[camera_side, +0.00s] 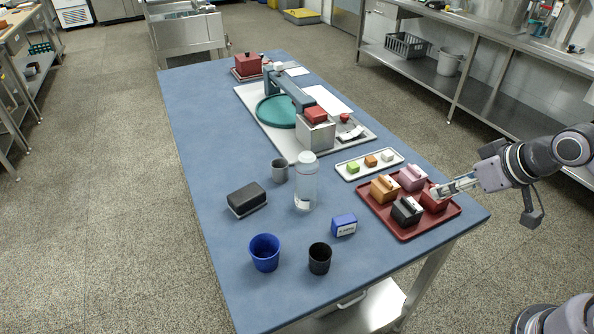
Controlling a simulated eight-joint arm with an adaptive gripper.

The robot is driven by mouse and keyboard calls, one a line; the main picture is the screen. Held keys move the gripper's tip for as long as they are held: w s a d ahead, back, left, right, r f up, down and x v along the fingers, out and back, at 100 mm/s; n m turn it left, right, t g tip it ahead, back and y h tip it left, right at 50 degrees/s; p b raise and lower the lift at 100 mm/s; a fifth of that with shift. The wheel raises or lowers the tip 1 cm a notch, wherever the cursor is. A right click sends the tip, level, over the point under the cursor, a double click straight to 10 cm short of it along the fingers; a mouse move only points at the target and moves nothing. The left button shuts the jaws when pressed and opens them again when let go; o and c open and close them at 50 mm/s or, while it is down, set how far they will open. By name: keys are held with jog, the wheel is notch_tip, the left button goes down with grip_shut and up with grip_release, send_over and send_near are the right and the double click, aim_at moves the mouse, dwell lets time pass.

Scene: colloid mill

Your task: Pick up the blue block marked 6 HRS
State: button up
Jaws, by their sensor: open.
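The blue block (344,225) sits on the blue tabletop, with a white label on its front face. The label's print is too small to read. My gripper (441,190) is at the right, low over the red tray and close by the red block (433,200). It is open; I cannot tell whether its fingers touch the red block. The blue block is well to the left of my gripper, and nothing covers it.
The dark red tray (408,234) also holds orange, pink and black blocks. A black cup (319,258), a blue cup (265,252) and a clear bottle (306,183) stand around the blue block. A white tray (347,176) with small cubes lies behind the red tray.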

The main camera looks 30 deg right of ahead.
jog(key=n+g+h, duration=0.2)
jog(key=n+g, duration=0.5)
jog(key=n, duration=0.9)
send_over(345, 219)
jog(key=a, duration=0.1)
notch_tip(345, 219, down, 6)
jog(key=r, duration=0.1)
jog(key=shift+s+a+f, duration=0.15)
jog(key=shift+a+f, duration=0.25)
jog(key=shift+f, duration=0.7)
jog(key=f, duration=0.4)
jog(key=shift+d+f, duration=0.3)
jog(key=shift+d, duration=0.1)
jog(key=shift+d+f, duration=0.25)
jog(key=shift+f, duration=1.1)
jog(key=shift+d+f, duration=0.25)
jog(key=shift+f, duration=1.05)
